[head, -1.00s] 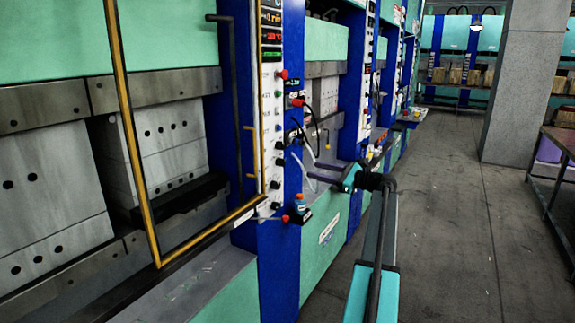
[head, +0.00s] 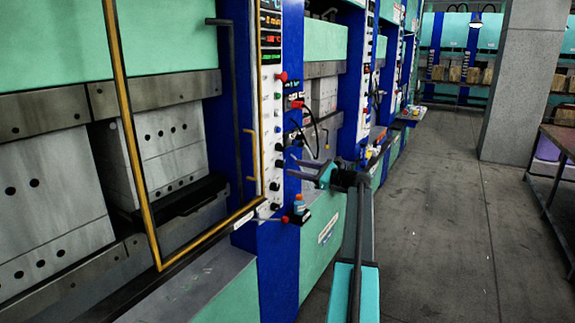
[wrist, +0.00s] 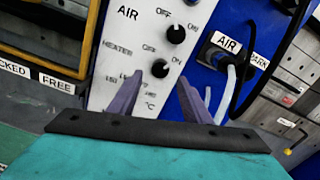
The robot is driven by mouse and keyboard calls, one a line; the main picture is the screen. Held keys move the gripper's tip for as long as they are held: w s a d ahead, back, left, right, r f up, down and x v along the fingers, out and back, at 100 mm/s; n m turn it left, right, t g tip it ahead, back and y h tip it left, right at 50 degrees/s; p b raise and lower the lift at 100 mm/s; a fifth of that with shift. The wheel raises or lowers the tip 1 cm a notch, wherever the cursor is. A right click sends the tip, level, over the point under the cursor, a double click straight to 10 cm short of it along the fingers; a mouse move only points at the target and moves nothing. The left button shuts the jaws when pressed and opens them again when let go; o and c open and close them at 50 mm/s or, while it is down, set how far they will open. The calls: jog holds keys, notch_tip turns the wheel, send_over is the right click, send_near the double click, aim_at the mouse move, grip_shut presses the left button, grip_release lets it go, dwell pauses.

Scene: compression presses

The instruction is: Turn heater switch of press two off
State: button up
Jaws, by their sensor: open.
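The heater switch (wrist: 160,68) is a round black knob on the white control panel, beside the HEATER label with OFF and ON marks. I cannot tell clearly which mark its pointer faces. My gripper (wrist: 160,79) is open and empty, its two purple fingers pointing at the panel. In the wrist view the knob appears between the fingertips, nearer the left one; contact is not visible. In the head view my gripper (head: 297,167) is just right of the nearest white panel (head: 268,130). The panel's lower part is partly hidden by the fingers in the wrist view.
The AIR knob (wrist: 176,34) sits just above the heater switch. A yellow-framed guard (head: 130,130) stands left of the panel. The aisle floor (head: 440,220) is clear.

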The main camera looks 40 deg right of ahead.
aim_at(283, 165)
jog(key=shift+p+x, duration=0.6)
jog(key=shift+x, duration=2.05)
jog(key=shift+c, duration=0.4)
jog(key=c, duration=1)
jog(key=shift+o, duration=0.2)
